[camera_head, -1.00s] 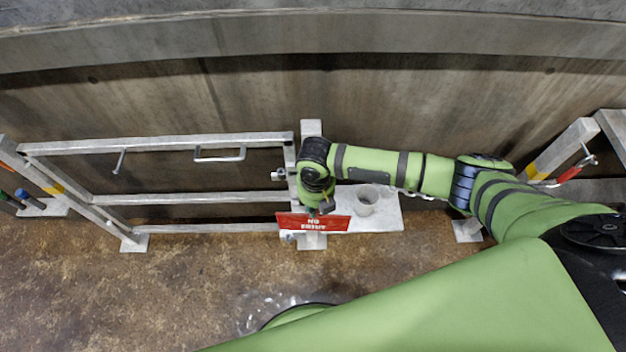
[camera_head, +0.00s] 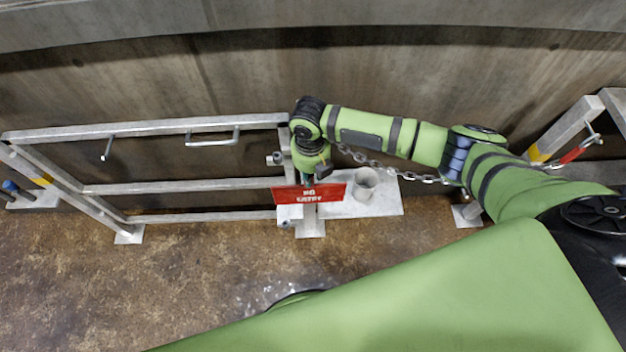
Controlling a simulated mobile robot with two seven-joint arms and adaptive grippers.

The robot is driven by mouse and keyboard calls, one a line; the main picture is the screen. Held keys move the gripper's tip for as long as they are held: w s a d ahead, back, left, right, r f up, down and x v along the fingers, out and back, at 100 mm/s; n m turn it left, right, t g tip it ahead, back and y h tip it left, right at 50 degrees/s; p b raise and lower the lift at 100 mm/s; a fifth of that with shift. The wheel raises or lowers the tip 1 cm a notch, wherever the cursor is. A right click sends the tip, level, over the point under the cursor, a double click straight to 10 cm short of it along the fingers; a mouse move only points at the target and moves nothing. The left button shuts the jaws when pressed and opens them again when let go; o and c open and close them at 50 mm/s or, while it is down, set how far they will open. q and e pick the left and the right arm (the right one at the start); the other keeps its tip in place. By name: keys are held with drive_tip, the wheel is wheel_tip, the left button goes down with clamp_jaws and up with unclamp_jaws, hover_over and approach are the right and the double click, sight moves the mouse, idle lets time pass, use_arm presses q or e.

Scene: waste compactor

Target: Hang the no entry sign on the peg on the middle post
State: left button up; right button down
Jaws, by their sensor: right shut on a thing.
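The red no entry sign (camera_head: 290,195) with white lettering is in front of the middle post (camera_head: 309,222), low down and slightly tilted. My right gripper (camera_head: 309,178) is shut on the upper edge of the sign, and my right wrist is above it. The wrist and forearm hide the upper part of the middle post. The peg is not clearly visible; I cannot tell whether the sign touches it or the post. My left gripper is not in view.
A metal gate (camera_head: 150,128) with a handle stands left of the post. A shelf (camera_head: 390,207) with a grey cup (camera_head: 364,184) is just right of the sign. A chain (camera_head: 405,175) runs behind my forearm to the right post (camera_head: 562,130). The floor in front is clear.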

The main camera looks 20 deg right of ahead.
drive_tip(key=w+d+f+b, duration=0.1)
drive_tip(key=w+d+b, duration=0.1)
drive_tip(key=w+b, duration=0.3)
drive_tip(key=shift+w+d+f, duration=0.15)
drive_tip(key=shift+w+f, duration=0.05)
drive_tip(key=shift+w, duration=0.1)
idle(0.4)
drive_tip(key=shift+f, duration=0.1)
idle(0.4)
drive_tip(key=c, duration=1)
unclamp_jaws()
